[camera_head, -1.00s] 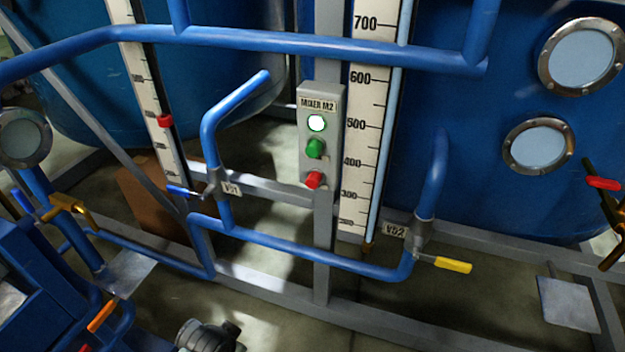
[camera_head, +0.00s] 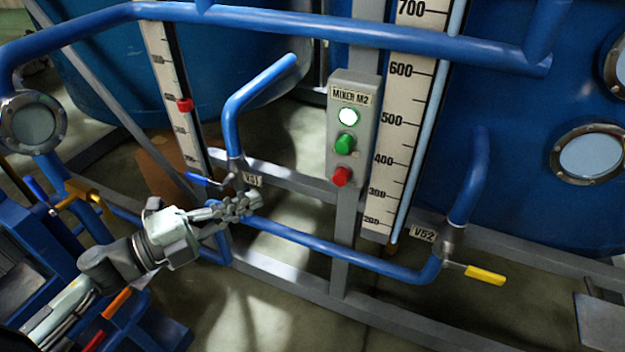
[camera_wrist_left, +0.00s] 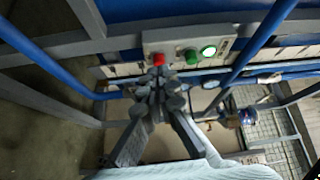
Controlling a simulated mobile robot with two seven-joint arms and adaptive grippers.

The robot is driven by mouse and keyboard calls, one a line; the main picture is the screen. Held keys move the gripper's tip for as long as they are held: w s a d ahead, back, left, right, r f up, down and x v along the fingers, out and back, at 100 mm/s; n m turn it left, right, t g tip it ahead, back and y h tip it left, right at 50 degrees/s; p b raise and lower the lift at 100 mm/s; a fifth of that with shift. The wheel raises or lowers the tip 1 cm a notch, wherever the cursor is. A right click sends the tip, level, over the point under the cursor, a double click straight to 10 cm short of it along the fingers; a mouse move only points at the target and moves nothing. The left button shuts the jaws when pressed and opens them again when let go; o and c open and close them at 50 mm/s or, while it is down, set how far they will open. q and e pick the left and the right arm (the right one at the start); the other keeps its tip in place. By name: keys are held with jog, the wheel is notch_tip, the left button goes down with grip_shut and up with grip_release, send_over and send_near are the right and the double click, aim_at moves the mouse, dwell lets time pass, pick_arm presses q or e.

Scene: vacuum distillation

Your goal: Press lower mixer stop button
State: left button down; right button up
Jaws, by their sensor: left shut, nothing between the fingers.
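The grey control box (camera_head: 353,125) labelled MIXER M2 is on a vertical grey post. It carries a lit white lamp (camera_head: 348,117) on top, a green button (camera_head: 345,143) in the middle and a red button (camera_head: 341,177) at the bottom. My left gripper (camera_head: 250,203) is shut and empty, left of and lower than the red button, apart from it in the head view. In the left wrist view the shut fingers (camera_wrist_left: 159,78) point toward the box, with the red button (camera_wrist_left: 158,59) just beyond their tips. My right gripper is not in view.
A blue pipe (camera_head: 320,257) runs below the box, and another bent pipe (camera_head: 232,110) rises to its left. Valve V51's blue handle (camera_head: 197,178) is close to my left gripper. Valve V52's yellow handle (camera_head: 485,274) is at the right. A scale (camera_head: 397,130) stands right of the box.

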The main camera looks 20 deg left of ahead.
pick_arm(q)
jog(key=s+d+m+g+h, duration=0.1)
jog(key=m, duration=0.1)
jog(key=s+d+m+g+h, duration=0.1)
jog(key=s, duration=0.1)
jog(key=shift+d+m+g+h, duration=0.15)
jog(key=shift+m+g+h, duration=0.15)
jog(key=shift+m+g, duration=0.1)
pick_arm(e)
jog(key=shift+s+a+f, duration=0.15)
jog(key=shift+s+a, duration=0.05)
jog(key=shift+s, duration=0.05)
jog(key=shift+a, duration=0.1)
pick_arm(q)
jog(key=p, duration=0.1)
send_near(338, 181)
jog(key=d, duration=0.4)
jog(key=w, duration=0.3)
jog(key=shift+d+p, duration=0.1)
jog(key=shift+p, duration=0.25)
jog(key=shift+w, duration=0.45)
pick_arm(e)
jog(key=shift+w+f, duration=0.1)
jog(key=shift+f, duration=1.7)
